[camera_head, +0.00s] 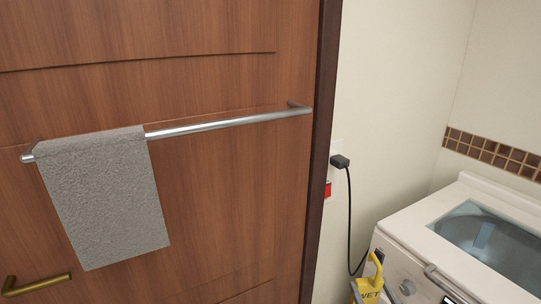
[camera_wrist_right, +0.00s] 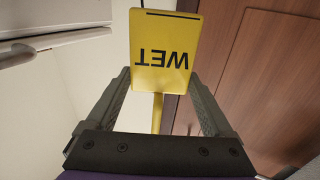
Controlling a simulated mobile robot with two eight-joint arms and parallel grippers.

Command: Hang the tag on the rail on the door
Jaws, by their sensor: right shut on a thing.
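The yellow tag (camera_head: 369,291) with the word WET and a hook-shaped top is at the bottom edge of the head view, in front of the washer. My right gripper (camera_wrist_right: 159,80) is shut on the tag. In the right wrist view, the tag's yellow plate (camera_wrist_right: 162,60) shows its lettering upside down, with a yellow stem between the fingers. The metal rail (camera_head: 230,122) runs across the wooden door (camera_head: 215,195), up and left of the tag and apart from it. My left gripper is out of view.
A grey towel (camera_head: 105,200) hangs over the rail's left part; the right part is bare. A brass handle (camera_head: 38,285) is at lower left. A white washer (camera_head: 400,245) stands at right. A black plug and cord (camera_head: 349,210) hang on the wall.

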